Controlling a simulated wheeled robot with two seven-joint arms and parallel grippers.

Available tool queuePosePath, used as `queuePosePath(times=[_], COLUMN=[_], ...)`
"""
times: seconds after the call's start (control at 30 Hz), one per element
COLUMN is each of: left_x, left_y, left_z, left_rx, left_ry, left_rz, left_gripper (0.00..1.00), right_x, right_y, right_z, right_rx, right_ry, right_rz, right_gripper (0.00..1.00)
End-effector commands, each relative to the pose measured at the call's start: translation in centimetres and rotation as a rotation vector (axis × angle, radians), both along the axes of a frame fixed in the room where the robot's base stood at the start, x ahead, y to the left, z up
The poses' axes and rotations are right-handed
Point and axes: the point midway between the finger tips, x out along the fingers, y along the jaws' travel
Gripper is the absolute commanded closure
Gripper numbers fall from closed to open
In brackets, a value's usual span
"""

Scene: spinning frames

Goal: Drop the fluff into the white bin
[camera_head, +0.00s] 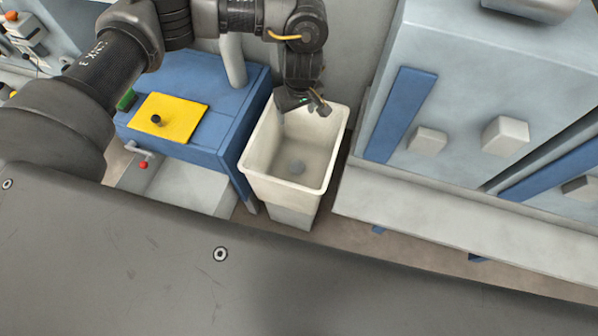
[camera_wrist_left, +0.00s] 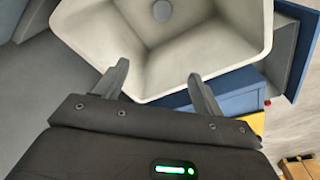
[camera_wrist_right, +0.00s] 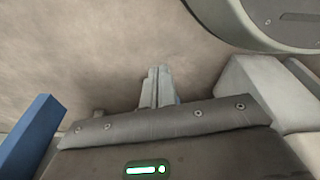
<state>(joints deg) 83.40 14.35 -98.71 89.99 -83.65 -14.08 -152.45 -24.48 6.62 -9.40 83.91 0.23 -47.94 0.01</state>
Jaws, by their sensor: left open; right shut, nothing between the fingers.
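The white bin (camera_head: 258,188) stands upright on the floor beside a blue cabinet; its open top also fills the upper part of the left wrist view (camera_wrist_left: 100,40). A small grey round lump, seemingly the fluff (camera_head: 297,168), lies on the bin's bottom; it also shows in the left wrist view (camera_wrist_left: 162,11). My left gripper (camera_head: 303,107) is above the bin's far part, its fingers (camera_wrist_left: 158,70) apart with nothing between them. My right gripper (camera_wrist_right: 157,72) is shut and empty, seen only in the right wrist view.
The blue cabinet (camera_head: 212,88) with a yellow plate (camera_head: 168,117) stands left of the bin. A large grey machine (camera_head: 460,95) with blue strips stands to the right, with a pale ledge (camera_head: 440,208) along its foot. The floor between is narrow.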

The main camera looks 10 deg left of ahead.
Motion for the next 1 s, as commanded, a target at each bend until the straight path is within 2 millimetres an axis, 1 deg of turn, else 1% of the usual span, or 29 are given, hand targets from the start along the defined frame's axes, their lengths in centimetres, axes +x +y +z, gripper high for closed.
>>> queuePosePath(times=[0.03,0.1,0.2,0.3,0.47,1.0], left_x=[0.0,-0.2,-0.4,-0.5,-0.6,-0.6], left_y=[-0.1,-0.2,-0.4,-0.5,-0.5,-0.5], left_z=[1.2,2.3,3.6,4.3,4.7,4.7], left_rx=[-0.001,0.001,0.000,-0.001,0.000,-0.001], left_ry=[-0.003,-0.002,-0.001,-0.001,0.001,0.001], left_rz=[-0.003,-0.002,-0.001,-0.001,0.000,0.000], left_gripper=[0.31,0.31,0.31,0.31,0.31,0.31], right_x=[-0.2,-0.5,-0.7,-0.8,-0.9,-0.9], right_y=[-0.1,-0.2,-0.3,-0.4,-0.4,-0.4], right_z=[-0.2,-0.5,-0.8,-1.0,-1.1,-1.1], right_rx=[-0.002,-0.003,-0.004,-0.005,-0.005,-0.005], right_ry=[0.003,0.005,0.006,0.007,0.007,0.008], right_rz=[0.001,0.001,0.002,0.002,0.002,0.002], right_gripper=[1.00,1.00,1.00,1.00,1.00,1.00])
